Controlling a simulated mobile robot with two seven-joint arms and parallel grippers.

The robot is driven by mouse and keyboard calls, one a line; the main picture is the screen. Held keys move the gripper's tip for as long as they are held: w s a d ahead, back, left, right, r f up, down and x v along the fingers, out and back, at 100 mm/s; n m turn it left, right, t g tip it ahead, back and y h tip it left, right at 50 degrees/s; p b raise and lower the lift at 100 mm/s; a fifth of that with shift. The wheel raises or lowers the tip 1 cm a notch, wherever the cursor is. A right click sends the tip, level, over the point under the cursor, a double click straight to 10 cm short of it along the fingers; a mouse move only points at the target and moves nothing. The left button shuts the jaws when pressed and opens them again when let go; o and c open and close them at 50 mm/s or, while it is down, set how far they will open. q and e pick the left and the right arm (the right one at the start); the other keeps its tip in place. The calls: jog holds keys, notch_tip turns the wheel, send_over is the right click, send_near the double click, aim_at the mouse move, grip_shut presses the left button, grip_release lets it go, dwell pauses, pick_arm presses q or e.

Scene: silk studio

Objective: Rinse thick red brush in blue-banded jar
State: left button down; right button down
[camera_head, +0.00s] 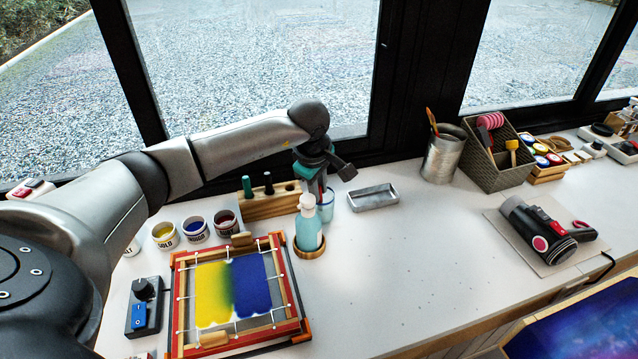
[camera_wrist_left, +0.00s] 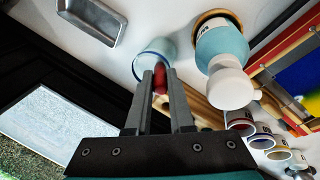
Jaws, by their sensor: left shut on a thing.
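My left gripper (camera_head: 319,180) points down at the back of the table, just behind the bottle. In the left wrist view its two fingers (camera_wrist_left: 160,85) are shut on the red brush (camera_wrist_left: 160,77). The blue-banded jar (camera_head: 327,206) stands directly below, beside the bottle; it also shows in the left wrist view (camera_wrist_left: 152,54). The brush lines up with the jar's mouth. Its lower end is hidden, so I cannot tell how deep it sits or whether it touches the jar. My right gripper is not in view.
A pale blue bottle (camera_head: 308,228) stands close in front of the jar. A wooden brush block (camera_head: 255,209) is to the left, a metal tray (camera_head: 373,197) to the right. The painted silk frame (camera_head: 178,300) lies in front. The table's middle right is clear.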

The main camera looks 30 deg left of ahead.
pick_arm(q)
jog(key=shift+w+r+b, duration=0.15)
jog(key=shift+w+b, duration=0.4)
jog(key=shift+w, duration=0.3)
jog(key=shift+r+p, duration=0.45)
jog(key=shift+r, duration=0.05)
jog(key=shift+w+a+p+v, duration=0.1)
jog(key=shift+w+p+v, duration=0.1)
jog(key=shift+p+v, duration=0.8)
jog(key=shift+w+a+p+v, duration=0.15)
jog(key=shift+p+v, duration=0.6)
jog(key=shift+v, duration=0.55)
jog(key=shift+w+a+p+v, duration=0.1)
jog(key=shift+w+p+v, duration=0.1)
jog(key=shift+p+v, duration=0.8)
jog(key=shift+s+r, duration=0.15)
jog(key=shift+r, duration=0.1)
